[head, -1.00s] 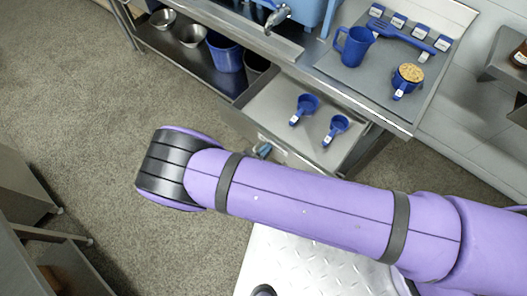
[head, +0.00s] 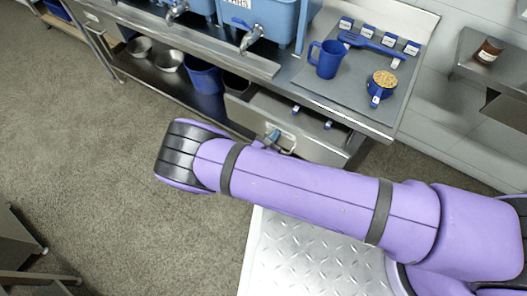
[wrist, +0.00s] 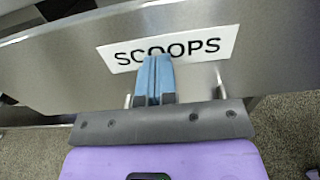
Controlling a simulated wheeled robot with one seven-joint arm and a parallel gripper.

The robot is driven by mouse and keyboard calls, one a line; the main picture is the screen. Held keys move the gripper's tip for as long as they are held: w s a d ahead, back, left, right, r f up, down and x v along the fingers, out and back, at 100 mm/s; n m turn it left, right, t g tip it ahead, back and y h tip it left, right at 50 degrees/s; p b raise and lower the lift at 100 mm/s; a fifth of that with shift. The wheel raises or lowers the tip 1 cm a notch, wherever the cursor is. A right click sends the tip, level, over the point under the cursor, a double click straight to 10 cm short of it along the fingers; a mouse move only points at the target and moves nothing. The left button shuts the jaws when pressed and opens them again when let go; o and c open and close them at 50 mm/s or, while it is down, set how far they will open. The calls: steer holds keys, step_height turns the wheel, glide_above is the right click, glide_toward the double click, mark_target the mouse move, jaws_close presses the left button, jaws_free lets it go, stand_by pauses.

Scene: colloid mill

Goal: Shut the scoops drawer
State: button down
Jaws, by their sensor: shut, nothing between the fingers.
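The scoops drawer (head: 318,150) is a steel drawer under the counter, open a short way in the head view. Parts of two blue scoops (head: 296,109) show inside it, near the counter edge. My gripper (head: 272,137) is at the drawer's front beside its handle (head: 288,142), partly hidden by my arm. In the wrist view my gripper's blue fingers (wrist: 155,70) are shut and empty. They point at the drawer front (wrist: 60,75) and overlap the lower edge of the white SCOOPS label (wrist: 190,47). Contact looks likely, but I cannot see it clearly.
The counter (head: 345,95) above holds a blue jug (head: 326,60), a filled blue scoop (head: 380,85) and several labelled items. Blue dispensers with taps (head: 250,38) stand at the left. Bowls and a blue bucket (head: 203,78) sit on the lower shelf. Open floor lies to the left.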

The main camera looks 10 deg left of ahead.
glide_above(291, 123)
steer(key=shift+s+a, duration=0.15)
steer(key=shift+s, duration=0.2)
steer(key=shift+w+r, duration=0.1)
steer(key=shift+w, duration=0.15)
